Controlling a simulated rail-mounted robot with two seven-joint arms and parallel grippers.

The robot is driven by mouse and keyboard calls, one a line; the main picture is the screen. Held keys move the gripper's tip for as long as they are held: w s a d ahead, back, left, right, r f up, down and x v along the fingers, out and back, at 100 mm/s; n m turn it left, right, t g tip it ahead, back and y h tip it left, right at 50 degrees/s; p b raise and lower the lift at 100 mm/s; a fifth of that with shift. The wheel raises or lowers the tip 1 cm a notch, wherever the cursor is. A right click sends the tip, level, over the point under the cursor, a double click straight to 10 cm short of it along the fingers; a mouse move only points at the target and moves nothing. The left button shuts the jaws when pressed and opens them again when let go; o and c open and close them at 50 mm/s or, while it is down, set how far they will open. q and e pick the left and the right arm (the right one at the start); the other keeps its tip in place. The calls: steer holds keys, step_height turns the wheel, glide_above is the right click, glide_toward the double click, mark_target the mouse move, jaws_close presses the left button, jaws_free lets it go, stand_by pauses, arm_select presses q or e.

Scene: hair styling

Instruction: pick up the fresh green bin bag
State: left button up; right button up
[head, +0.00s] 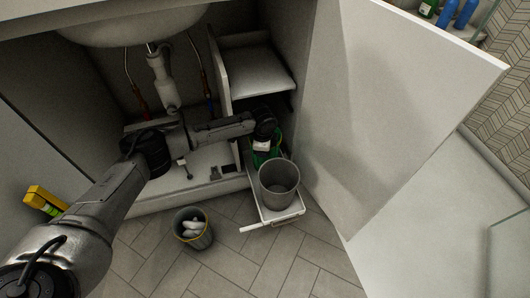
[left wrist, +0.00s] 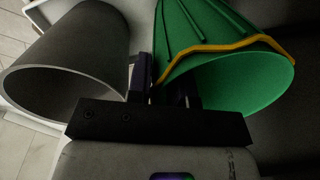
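The green bin bag (head: 268,156) sits behind the grey bin in the dark cabinet opening, mostly hidden by my arm. In the left wrist view the green bag (left wrist: 222,72) is on the right, a green tapering shape with a yellow band near its wide mouth. My left gripper (left wrist: 162,88) is at the near edge of that mouth. One finger is outside, between bag and grey bin; the other appears inside the mouth. The fingers look apart, with the bag's edge between them; a firm grip is not visible. My right gripper is in neither view.
The empty grey bin (head: 279,184) stands on a white pull-out tray (head: 262,224), close beside the left gripper. A yellow-rimmed bin (head: 193,240) with white contents stands on the floor. The open cabinet door (head: 385,105) blocks the right. The sink pipe (head: 163,80) hangs above my arm.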

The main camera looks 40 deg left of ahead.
arm_select(q)
jaws_close()
stand_by(0.3)
